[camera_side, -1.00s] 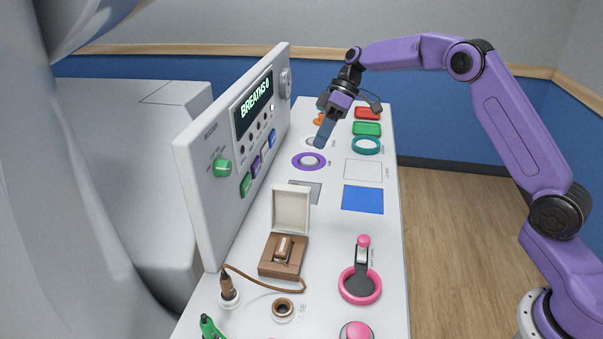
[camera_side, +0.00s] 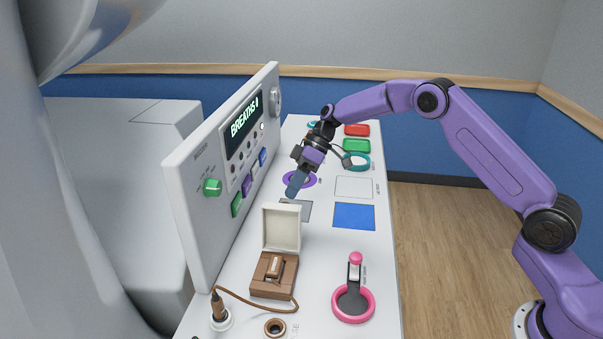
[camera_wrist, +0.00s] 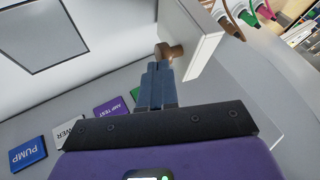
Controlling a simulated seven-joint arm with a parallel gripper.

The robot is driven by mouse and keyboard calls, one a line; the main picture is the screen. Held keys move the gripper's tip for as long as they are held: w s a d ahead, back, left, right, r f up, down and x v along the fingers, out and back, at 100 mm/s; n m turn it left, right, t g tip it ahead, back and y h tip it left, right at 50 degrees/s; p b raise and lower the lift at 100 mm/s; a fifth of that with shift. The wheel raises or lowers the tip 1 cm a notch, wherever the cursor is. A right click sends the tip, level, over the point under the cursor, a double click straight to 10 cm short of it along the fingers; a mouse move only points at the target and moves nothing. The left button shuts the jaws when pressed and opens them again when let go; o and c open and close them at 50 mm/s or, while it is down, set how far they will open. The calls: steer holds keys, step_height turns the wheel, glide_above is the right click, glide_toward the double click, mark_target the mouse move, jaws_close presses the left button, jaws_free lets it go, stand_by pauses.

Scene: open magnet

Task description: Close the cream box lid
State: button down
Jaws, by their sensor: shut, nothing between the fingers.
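The cream box lid (camera_side: 282,227) stands upright, open, at the back edge of the brown box (camera_side: 274,276). A brown block-like piece (camera_side: 275,266) sits in the box. My gripper (camera_side: 292,194) is shut and empty, above the table just behind the lid, beyond it from the side camera. In the wrist view my shut fingers (camera_wrist: 158,85) point toward the lid (camera_wrist: 195,35), seen as a pale panel. A brown knob-like part (camera_wrist: 170,51) shows right at the fingertips; whether they touch it I cannot tell.
A console panel (camera_side: 222,170) with a screen and buttons stands along the left. A blue square (camera_side: 354,217) and a pink ring tool (camera_side: 353,302) lie to the right. A brown cord (camera_side: 255,306) runs in front of the box.

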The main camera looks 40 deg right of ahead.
steer(key=shift+s+a+r, duration=0.25)
steer(key=shift+s+a, duration=0.7)
steer(key=shift+r, duration=0.1)
